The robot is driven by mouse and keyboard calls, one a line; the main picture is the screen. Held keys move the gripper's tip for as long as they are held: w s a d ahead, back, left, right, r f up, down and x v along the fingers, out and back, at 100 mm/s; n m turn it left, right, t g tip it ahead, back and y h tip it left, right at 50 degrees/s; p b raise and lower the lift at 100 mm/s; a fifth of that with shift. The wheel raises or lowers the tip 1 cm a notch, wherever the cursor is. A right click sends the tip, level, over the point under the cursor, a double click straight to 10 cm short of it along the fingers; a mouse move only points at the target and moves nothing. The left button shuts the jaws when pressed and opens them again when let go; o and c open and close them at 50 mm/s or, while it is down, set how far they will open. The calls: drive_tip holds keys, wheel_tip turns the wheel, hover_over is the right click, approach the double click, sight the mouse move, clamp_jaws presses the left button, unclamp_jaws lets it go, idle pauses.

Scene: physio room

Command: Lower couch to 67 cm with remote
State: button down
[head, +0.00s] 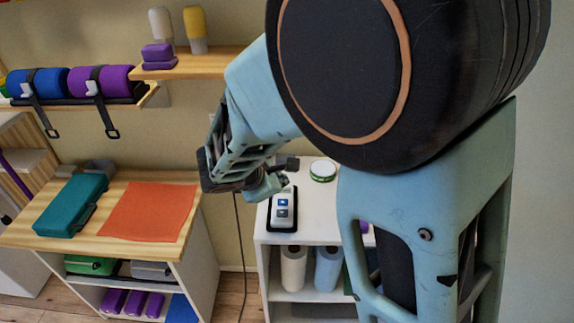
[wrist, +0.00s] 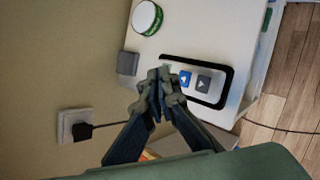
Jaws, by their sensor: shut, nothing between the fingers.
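The remote (head: 283,222) is a white handset with two arrow buttons, lying in a black-rimmed holder on top of a white cabinet (head: 327,226). In the wrist view the remote (wrist: 212,91) shows one blue and one grey button. My gripper (head: 268,186) is above the remote's far end, its fingers together and empty. In the wrist view my gripper (wrist: 160,84) overlaps the end of the remote beside the blue button; I cannot tell whether it touches. No couch and no height display are in view.
A round green-and-white tin (head: 322,170) stands behind the remote. A small grey block (wrist: 128,63) sits near it at the wall side. A wall socket (wrist: 75,125) has a plugged-in cable. Left is a wooden-topped unit with a teal case (head: 72,204) and orange cloth (head: 150,211).

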drive_tip(key=shift+f, duration=0.15)
drive_tip(key=b, duration=0.6)
hover_over(281, 214)
wheel_tip(281, 214, down, 8)
drive_tip(key=shift+r, duration=0.15)
drive_tip(key=shift+f+b, duration=0.45)
drive_tip(key=shift+b, duration=0.15)
idle(0.7)
drive_tip(key=shift+f+b, duration=0.45)
drive_tip(key=shift+b, duration=0.15)
drive_tip(key=shift+s+f+b, duration=0.1)
drive_tip(key=shift+f+b, duration=0.3)
drive_tip(key=shift+b, duration=0.05)
idle(0.5)
drive_tip(key=shift+r, duration=0.15)
idle(2.3)
drive_tip(key=shift+r+p, duration=0.6)
drive_tip(key=shift+r, duration=0.1)
drive_tip(key=shift+r, duration=0.1)
